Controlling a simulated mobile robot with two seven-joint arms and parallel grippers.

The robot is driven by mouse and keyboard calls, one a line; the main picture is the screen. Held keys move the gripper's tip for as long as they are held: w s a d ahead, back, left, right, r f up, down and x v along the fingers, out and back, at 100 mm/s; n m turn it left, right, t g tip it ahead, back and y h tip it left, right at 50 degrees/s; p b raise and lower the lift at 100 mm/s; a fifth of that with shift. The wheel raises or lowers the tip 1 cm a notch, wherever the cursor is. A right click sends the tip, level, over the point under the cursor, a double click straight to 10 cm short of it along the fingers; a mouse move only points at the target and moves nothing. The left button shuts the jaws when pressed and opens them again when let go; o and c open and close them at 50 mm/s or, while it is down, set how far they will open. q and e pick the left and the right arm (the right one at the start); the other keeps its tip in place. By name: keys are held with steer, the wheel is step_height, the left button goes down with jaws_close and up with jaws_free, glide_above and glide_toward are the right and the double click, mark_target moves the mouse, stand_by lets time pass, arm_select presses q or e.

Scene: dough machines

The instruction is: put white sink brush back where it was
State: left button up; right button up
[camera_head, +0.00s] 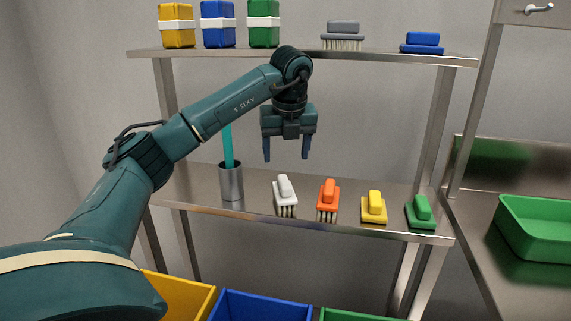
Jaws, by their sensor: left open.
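A white brush (285,193) with pale bristles sits on the lower metal shelf (330,226), between a steel cup and an orange brush (328,198). My left gripper (287,154) hangs above and a little behind the white brush as seen in the head view, fingers pointing down. It is open and holds nothing, and a clear gap shows between its fingertips and the brush. My right gripper does not show.
A yellow brush (374,206) and a green brush (420,211) stand further right on the lower shelf. The steel cup (231,182) holds a teal stick. The upper shelf (290,54) carries boxes and two brushes. Coloured bins (262,306) are below; a green tub (537,230) is at right.

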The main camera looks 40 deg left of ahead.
arm_select(q)
steer(key=s+d+f+m+g+h, duration=0.1)
steer(key=d+f+m+h, duration=0.25)
steer(key=d+f, duration=0.6)
steer(key=s+d+f+m+h, duration=0.1)
steer(key=d+f+m+h, duration=0.3)
steer(key=d, duration=1.1)
steer(key=s+d+r+n+t+h, duration=0.1)
steer(key=s+d+r+n+h, duration=0.15)
steer(key=s+d+h, duration=0.45)
steer(key=s+d+r+n+t+h, duration=0.1)
steer(key=s+d+n+t+h, duration=0.15)
steer(key=d+h, duration=0.65)
steer(key=s+a+f+n+t+y, duration=0.1)
steer(key=a+f+n+t+y, duration=0.25)
steer(key=n+t+y, duration=0.45)
steer(key=a+f+n+t+y, duration=0.3)
steer(key=f+n+t+y, duration=0.15)
steer(key=n, duration=0.85)
steer(key=s+a+f+n+g+y, duration=0.3)
steer(key=s+f+n+g+y, duration=0.1)
steer(key=s+f, duration=0.5)
step_height(320, 180, down, 2)
steer(key=shift+a+f+n+g, duration=0.1)
steer(key=shift+a+n+g, duration=0.25)
steer(key=shift+n, duration=0.3)
